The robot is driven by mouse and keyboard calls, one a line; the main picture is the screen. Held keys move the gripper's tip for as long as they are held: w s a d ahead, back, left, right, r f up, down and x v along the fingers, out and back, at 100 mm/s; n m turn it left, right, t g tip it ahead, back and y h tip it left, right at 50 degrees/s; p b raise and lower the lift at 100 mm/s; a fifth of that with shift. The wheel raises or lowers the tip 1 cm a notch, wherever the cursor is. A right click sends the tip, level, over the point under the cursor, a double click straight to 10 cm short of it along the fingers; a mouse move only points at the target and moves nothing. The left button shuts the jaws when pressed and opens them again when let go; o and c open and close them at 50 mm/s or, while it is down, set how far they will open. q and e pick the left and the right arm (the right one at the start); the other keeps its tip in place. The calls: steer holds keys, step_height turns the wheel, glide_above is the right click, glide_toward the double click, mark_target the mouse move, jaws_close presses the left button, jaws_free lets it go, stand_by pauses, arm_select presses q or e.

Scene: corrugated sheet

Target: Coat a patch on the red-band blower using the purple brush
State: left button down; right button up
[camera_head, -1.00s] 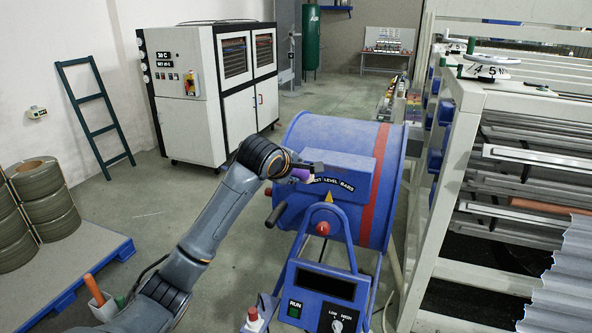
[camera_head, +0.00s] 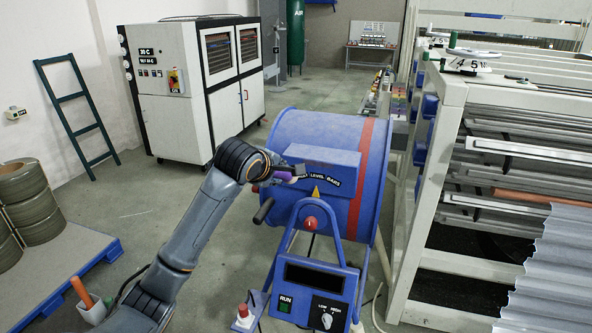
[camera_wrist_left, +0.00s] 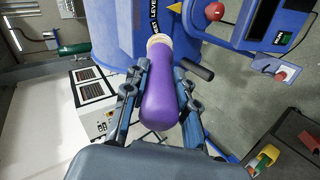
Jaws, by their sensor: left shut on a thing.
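The blower (camera_head: 330,135) is a big blue drum with a red band (camera_head: 367,180) around its right part and a blue box on its front. My left gripper (camera_head: 285,172) is at the left end of that box. It is shut on the purple brush (camera_wrist_left: 168,95), whose thick purple handle lies between the fingers in the left wrist view. The brush's pale collar (camera_wrist_left: 159,40) points at the blue drum. The bristles are hidden, and I cannot tell whether they touch the drum. My right gripper is not in view.
A blue control panel (camera_head: 315,290) with a RUN button and a knob stands in front of the drum. A white rack (camera_head: 440,150) with metal sheets stands close on the right. A white cabinet (camera_head: 160,110) and a ladder (camera_head: 75,110) are behind. Floor is free left of the drum.

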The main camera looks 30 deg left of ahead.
arm_select(q)
steer(key=shift+w, duration=0.15)
steer(key=shift+w+a+r+p, duration=0.15)
steer(key=shift+w+p, duration=0.25)
steer(key=shift+w, duration=0.2)
steer(key=w, duration=0.2)
steer(key=w+a+p, duration=0.1)
steer(key=w, duration=0.1)
steer(key=shift+w, duration=0.3)
steer(key=shift+w+a+p, duration=0.15)
steer(key=shift+w+p, duration=0.15)
steer(key=shift+w, duration=0.4)
steer(key=shift+w+a, duration=0.2)
steer(key=shift+w, duration=0.45)
